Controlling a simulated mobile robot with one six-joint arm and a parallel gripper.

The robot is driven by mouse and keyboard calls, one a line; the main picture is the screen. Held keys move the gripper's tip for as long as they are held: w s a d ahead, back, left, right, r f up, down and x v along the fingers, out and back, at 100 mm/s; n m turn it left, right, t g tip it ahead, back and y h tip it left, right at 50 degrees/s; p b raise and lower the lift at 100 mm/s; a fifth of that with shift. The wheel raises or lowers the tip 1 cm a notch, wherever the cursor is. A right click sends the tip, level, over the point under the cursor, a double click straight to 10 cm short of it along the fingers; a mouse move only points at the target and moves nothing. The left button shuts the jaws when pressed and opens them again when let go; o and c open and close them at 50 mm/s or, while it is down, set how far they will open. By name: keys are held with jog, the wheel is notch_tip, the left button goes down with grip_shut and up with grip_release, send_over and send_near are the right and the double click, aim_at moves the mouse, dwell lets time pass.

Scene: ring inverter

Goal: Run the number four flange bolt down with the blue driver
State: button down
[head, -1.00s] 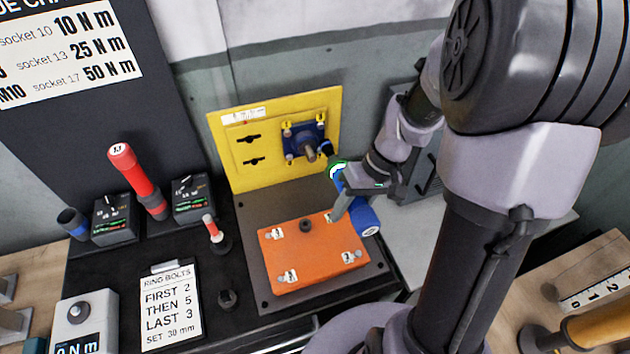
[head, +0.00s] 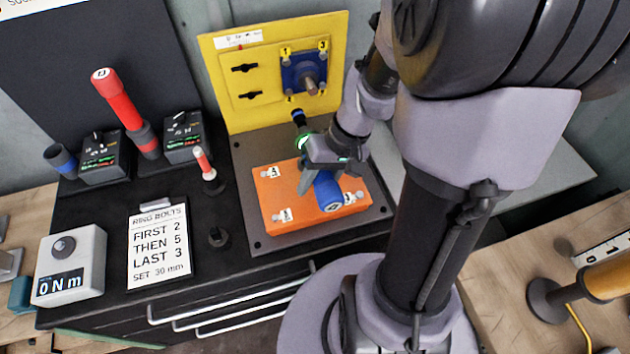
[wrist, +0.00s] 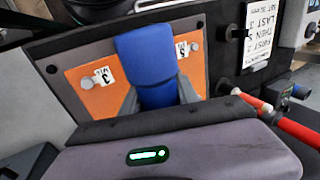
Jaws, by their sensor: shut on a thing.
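The blue driver (head: 328,191) is held in my gripper (head: 316,172), above the orange block. Its dark tip (head: 298,117) points up and away, just below the lower-left corner of the blue flange (head: 303,72). Contact with a bolt cannot be told. The flange is on the yellow panel (head: 222,85), with a shaft at its middle and bolts at its corners. Tags 1 and 3 show at its top; I cannot read a 4. In the wrist view, the fingers (wrist: 158,98) are on both sides of the blue driver handle (wrist: 147,58).
The orange block (head: 266,190) with numbered bolts lies under my gripper. Left are a red driver (head: 118,99), two dark boxes, a small red-and-white tool (head: 204,163), a clipboard (head: 158,246) and a 0 N m meter (head: 70,266).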

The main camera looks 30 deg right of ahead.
jog(key=shift+w+d, duration=0.3)
jog(key=shift+w, duration=0.75)
jog(key=shift+w+d, duration=0.3)
jog(key=shift+w, duration=0.7)
jog(key=shift+w+d, duration=0.3)
jog(key=shift+w, duration=0.75)
jog(key=shift+w+d+p, duration=0.15)
jog(key=shift+w+p, duration=0.05)
jog(key=shift+w, duration=0.3)
jog(key=shift+w+d+p, duration=0.15)
jog(key=shift+w+p, duration=0.05)
jog(key=shift+w, duration=0.3)
jog(key=shift+s+a+b, duration=0.2)
jog(key=shift+s+a, duration=0.05)
jog(key=shift+s, duration=0.55)
jog(key=shift+s+a+b, duration=0.15)
jog(key=shift+s+a, duration=0.05)
jog(key=shift+s, duration=0.65)
jog(key=shift+s+a+b, duration=0.2)
jog(key=shift+s+a, duration=0.05)
jog(key=shift+s, duration=0.55)
